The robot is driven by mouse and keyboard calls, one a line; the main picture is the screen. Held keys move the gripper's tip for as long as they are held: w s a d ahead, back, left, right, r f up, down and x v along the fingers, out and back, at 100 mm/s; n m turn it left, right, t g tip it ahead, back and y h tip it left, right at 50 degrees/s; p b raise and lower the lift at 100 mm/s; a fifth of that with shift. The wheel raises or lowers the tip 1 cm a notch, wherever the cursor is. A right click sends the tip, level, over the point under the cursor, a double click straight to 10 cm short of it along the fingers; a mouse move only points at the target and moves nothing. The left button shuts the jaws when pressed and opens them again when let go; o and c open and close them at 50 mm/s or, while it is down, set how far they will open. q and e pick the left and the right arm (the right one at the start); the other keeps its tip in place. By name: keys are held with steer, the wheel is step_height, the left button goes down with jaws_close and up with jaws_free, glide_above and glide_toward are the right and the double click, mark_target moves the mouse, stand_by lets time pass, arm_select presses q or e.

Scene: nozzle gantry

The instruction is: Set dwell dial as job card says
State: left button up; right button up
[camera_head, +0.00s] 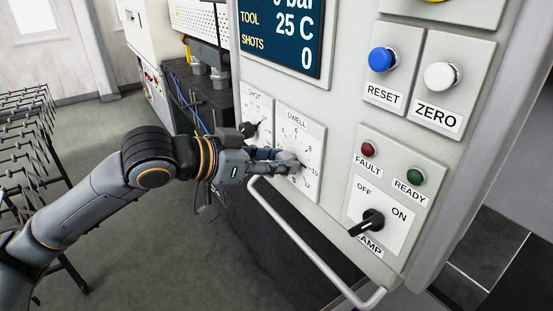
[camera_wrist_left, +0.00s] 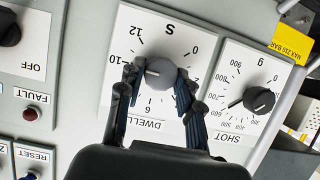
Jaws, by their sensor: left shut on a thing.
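The dwell dial is a round grey knob (camera_wrist_left: 165,74) on a white scale plate (camera_head: 304,134) marked DWELL, on the light grey panel. The left wrist view shows the plate upside down, with 0, 6, 10 and 12 readable. The knob's white mark points left there, towards the side near 10; the exact reading is unclear because a finger covers part of the scale. My left gripper (camera_head: 284,163) is shut on the knob, one finger on each side, also in the left wrist view (camera_wrist_left: 157,84). My right gripper is not in view. I cannot make out a job card.
The SHOT dial (camera_wrist_left: 259,100) sits close beside the dwell dial. A lamp switch (camera_head: 371,222), fault and ready lamps, and RESET (camera_head: 382,59) and ZERO (camera_head: 440,76) buttons are on the same panel. A handrail (camera_head: 310,245) runs below the dials. A screen (camera_head: 285,35) is above.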

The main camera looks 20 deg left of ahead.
arm_select(q)
steer(key=o, duration=1.1)
steer(key=shift+f, duration=0.15)
steer(key=shift+o, duration=0.2)
steer(key=v, duration=0.7)
steer(key=shift+s+a, duration=0.1)
steer(key=shift+s, duration=0.05)
